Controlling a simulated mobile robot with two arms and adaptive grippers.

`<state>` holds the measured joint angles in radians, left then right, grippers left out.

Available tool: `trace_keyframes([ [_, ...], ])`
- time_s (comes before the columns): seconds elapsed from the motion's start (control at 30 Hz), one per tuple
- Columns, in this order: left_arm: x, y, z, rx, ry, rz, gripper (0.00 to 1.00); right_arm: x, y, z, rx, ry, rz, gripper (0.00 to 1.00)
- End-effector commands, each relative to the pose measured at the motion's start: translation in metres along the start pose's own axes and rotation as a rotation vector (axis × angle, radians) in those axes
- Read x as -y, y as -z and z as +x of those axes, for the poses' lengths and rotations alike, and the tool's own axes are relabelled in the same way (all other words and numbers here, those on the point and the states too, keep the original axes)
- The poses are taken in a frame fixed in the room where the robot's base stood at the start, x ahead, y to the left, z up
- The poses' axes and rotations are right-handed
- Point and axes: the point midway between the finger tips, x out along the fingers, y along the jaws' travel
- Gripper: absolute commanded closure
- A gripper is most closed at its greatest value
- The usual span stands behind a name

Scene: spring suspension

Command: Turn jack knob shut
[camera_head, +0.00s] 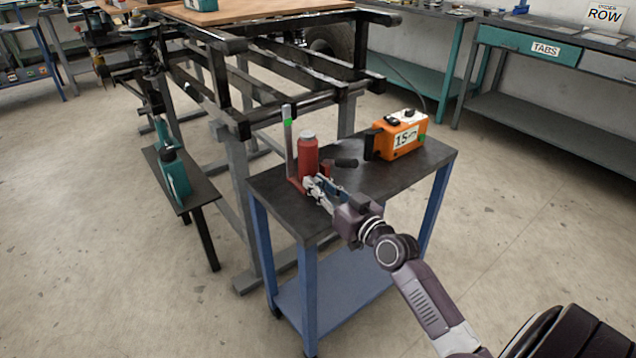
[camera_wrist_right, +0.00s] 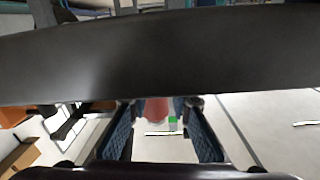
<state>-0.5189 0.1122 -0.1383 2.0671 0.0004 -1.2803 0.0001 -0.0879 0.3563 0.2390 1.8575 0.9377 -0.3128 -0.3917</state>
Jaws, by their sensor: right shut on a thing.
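The red bottle jack (camera_head: 308,157) stands upright on the dark top of a blue trolley, beside a grey upright post (camera_head: 290,140) with a green mark. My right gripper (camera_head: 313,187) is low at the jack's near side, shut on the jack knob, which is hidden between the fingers. In the right wrist view, the two fingers (camera_wrist_right: 163,135) stand on either side of a red part of the jack (camera_wrist_right: 157,108). A large dark surface hides much of that view. My left gripper is not in view.
A dark handle (camera_head: 345,163) sticks out beside the jack. An orange box (camera_head: 400,134) sits at the trolley's back right. The black frame (camera_head: 240,125) stands close behind the trolley. Floor at right is clear.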

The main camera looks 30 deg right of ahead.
Motion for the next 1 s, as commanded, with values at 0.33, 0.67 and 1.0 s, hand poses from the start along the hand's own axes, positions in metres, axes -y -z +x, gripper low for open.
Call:
trace_keyframes([
  [0.33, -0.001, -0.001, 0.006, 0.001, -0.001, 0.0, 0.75, 0.0, 0.0, 0.0, 0.001, 0.0, 0.03, 1.0],
  [0.67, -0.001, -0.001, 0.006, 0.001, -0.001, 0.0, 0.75, 0.0, 0.0, 0.0, 0.001, 0.0, 0.029, 0.73],
  [1.0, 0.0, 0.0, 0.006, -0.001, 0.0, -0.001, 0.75, 0.0, -0.001, -0.023, 0.004, 0.0, 0.027, 0.73],
])
